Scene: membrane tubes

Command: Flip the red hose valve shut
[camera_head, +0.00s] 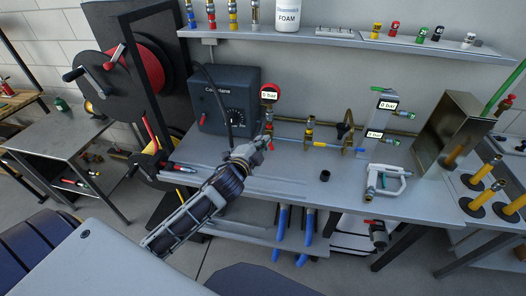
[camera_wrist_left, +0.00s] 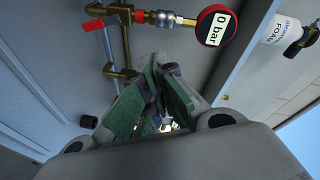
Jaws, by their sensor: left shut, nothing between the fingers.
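A red valve lever (camera_wrist_left: 95,10) sits on brass pipework beside a red-rimmed gauge (camera_wrist_left: 213,26) reading 0 bar. I cannot tell which of the two is the hose valve. In the head view, the gauge (camera_head: 269,93) stands above the bench, and a small red part (camera_head: 271,146) shows at my left gripper. My left gripper (camera_head: 264,141) is shut and empty, close to this pipework. In the wrist view its fingers (camera_wrist_left: 164,72) meet below the gauge; contact is not clear. My right gripper is not in view.
More brass pipework (camera_head: 315,144) lies right of the gripper. A grey controller box (camera_head: 227,92) stands behind it, and a white clamp-like tool (camera_head: 388,180) lies to the right. The bench front (camera_head: 300,203) is mostly clear. A hose reel (camera_head: 135,72) is at left.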

